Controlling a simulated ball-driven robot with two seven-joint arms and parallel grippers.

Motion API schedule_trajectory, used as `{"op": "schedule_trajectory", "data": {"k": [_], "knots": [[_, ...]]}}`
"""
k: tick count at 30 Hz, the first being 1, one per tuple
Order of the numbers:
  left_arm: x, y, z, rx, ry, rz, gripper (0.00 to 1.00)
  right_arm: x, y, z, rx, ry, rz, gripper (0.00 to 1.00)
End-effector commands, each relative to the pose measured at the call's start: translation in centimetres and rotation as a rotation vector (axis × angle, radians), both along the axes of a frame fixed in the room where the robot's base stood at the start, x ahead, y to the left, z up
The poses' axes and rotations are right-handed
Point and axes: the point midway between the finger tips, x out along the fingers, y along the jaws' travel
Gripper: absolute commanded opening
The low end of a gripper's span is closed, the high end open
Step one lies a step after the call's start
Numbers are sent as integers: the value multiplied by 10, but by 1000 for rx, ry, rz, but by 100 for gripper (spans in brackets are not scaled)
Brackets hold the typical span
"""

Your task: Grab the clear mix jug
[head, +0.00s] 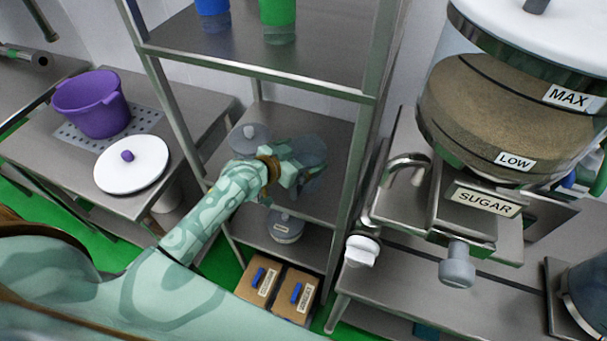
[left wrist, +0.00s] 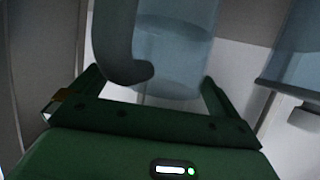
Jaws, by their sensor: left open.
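The clear mix jug (head: 309,148) stands on the middle shelf of the steel rack, faint and partly hidden behind my left gripper (head: 296,168). In the left wrist view my left gripper (left wrist: 148,88) is open, one finger on each side of the picture. The see-through jug body (left wrist: 182,48) lies ahead between the fingers, with a dark curved handle (left wrist: 122,50) nearer to me on its left. I cannot tell whether the fingers touch it. My right gripper is not in view.
A second clear vessel (left wrist: 292,48) stands at the right in the left wrist view. A grey-lidded vessel (head: 248,137) is beside the jug. Rack posts (head: 357,160) flank the shelf. A sugar dispenser (head: 500,120) is at the right, a purple pot (head: 92,104) at the left.

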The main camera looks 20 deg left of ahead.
Motion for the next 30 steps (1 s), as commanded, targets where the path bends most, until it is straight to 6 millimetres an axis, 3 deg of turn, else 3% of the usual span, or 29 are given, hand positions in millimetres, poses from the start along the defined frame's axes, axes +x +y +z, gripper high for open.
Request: {"op": "schedule_trajectory", "data": {"k": [2,3,10,19,30], "knots": [[0,0,0,0,0,0,100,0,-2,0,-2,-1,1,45],[0,0,0,0,0,0,94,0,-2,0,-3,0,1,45],[0,0,0,0,0,0,32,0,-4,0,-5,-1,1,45],[0,0,10,-2,-5,1,32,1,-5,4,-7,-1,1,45],[0,1,85,0,-7,1,32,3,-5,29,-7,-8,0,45]]}}
